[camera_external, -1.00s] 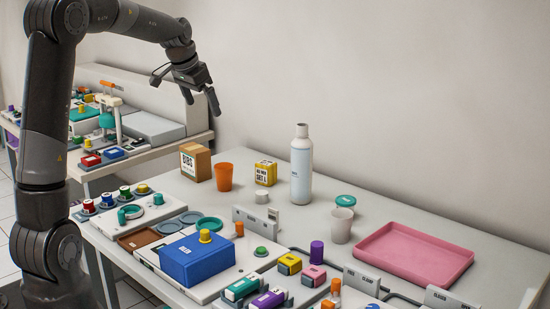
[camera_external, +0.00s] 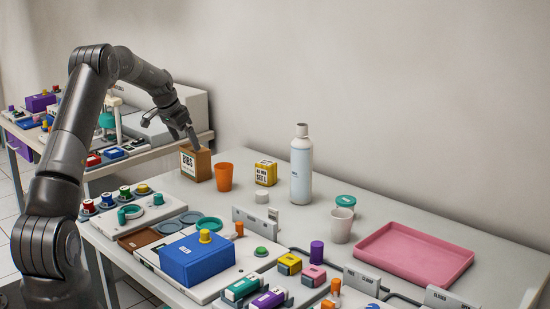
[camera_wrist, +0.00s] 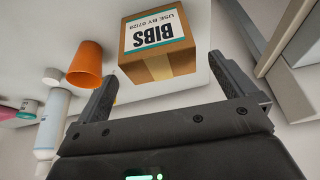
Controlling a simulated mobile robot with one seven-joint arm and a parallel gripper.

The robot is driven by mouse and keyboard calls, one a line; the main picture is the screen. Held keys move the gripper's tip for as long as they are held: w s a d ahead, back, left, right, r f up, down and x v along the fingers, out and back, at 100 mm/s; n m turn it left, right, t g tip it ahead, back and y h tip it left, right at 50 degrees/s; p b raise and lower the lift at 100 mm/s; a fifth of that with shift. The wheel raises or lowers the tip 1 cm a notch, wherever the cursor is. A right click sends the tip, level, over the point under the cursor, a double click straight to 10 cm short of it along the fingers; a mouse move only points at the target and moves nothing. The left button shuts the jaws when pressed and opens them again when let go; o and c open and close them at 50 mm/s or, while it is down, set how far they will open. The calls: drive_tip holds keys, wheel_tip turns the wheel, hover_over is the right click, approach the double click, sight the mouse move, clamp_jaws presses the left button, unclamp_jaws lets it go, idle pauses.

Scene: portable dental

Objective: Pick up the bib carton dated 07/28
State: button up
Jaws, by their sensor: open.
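The bib carton (camera_external: 203,166) is a brown box with a white label reading BIBS, standing at the back left of the table beside an orange cup. In the wrist view the carton (camera_wrist: 165,66) appears upside down, and its label reads "USE BY 07/2" with a last digit too small to read surely. My gripper (camera_external: 172,134) is open and empty, above and close to the carton. In the wrist view the open fingers of my gripper (camera_wrist: 163,72) frame the carton's near end. I cannot tell whether a finger touches it.
An orange cup (camera_external: 224,177) stands close to the right of the carton. A yellow carton (camera_external: 266,173) and a white bottle (camera_external: 301,170) stand further right. Round-topped jars and a blue box (camera_external: 197,262) sit in front. A second bench (camera_external: 150,150) is at the left.

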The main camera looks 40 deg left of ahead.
sight(195, 159)
drive_tip(key=x, duration=0.9)
drive_tip(key=shift+d, duration=0.2)
drive_tip(key=c, duration=0.8)
